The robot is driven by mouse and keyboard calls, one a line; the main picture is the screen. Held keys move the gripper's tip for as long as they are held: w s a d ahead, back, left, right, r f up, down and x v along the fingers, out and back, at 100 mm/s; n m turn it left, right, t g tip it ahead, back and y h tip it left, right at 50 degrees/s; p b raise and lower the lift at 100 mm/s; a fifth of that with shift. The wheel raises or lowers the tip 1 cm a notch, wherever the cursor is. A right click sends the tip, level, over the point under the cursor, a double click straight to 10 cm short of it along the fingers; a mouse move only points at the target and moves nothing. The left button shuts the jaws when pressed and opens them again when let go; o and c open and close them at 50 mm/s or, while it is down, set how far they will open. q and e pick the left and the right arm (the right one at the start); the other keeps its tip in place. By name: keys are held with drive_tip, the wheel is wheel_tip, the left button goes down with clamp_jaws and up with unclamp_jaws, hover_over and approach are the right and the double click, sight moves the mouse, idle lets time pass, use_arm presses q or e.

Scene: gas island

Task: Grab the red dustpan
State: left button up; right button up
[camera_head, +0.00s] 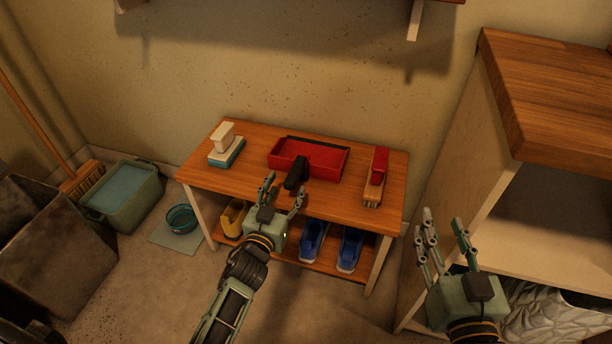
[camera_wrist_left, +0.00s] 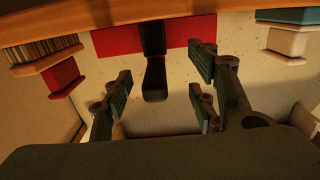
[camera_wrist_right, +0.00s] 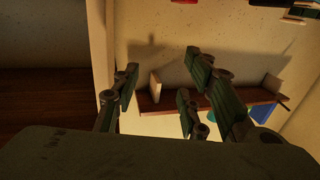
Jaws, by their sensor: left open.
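The red dustpan (camera_head: 323,159) lies on the top of a low wooden bench, with its black handle (camera_head: 297,174) pointing to the front edge. My left gripper (camera_head: 284,190) is open and empty at the bench's front edge, just short of the handle. In the left wrist view the black handle (camera_wrist_left: 154,75) shows between the spread fingers, apart from them, with the red pan (camera_wrist_left: 110,40) behind it. My right gripper (camera_head: 443,228) is open and empty, right of the bench and in front of the cabinet.
On the bench (camera_head: 245,183) a white and teal brush (camera_head: 226,150) stands left of the dustpan and a red-backed brush (camera_head: 376,177) right. Blue shoes (camera_head: 314,240) and a yellow item (camera_head: 233,217) sit on the lower shelf. A wooden cabinet (camera_head: 540,100) stands at right.

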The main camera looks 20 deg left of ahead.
sight(290, 180)
use_arm(q)
drive_tip(key=w, duration=0.1)
drive_tip(key=w+b, duration=0.1)
drive_tip(key=w, duration=0.1)
drive_tip(key=shift+r, duration=0.35)
drive_tip(key=shift+w, duration=0.35)
drive_tip(key=w, duration=0.1)
drive_tip(key=w+b, duration=0.1)
drive_tip(key=w, duration=0.1)
drive_tip(key=w+d+b, duration=0.1)
drive_tip(key=shift+w+f, duration=0.3)
drive_tip(key=shift+w+r, duration=0.1)
drive_tip(key=shift+w, duration=0.1)
use_arm(e)
drive_tip(key=s+r+t+y, duration=0.1)
drive_tip(key=s+r+t, duration=0.1)
drive_tip(key=r+t, duration=0.2)
drive_tip(key=s+r+t+y, duration=0.1)
drive_tip(key=s+r+t, duration=0.2)
drive_tip(key=r, duration=0.7)
drive_tip(key=shift+t+y, duration=0.4)
drive_tip(key=shift+a, duration=0.1)
use_arm(q)
clamp_jaws()
drive_tip(key=shift+r, duration=0.1)
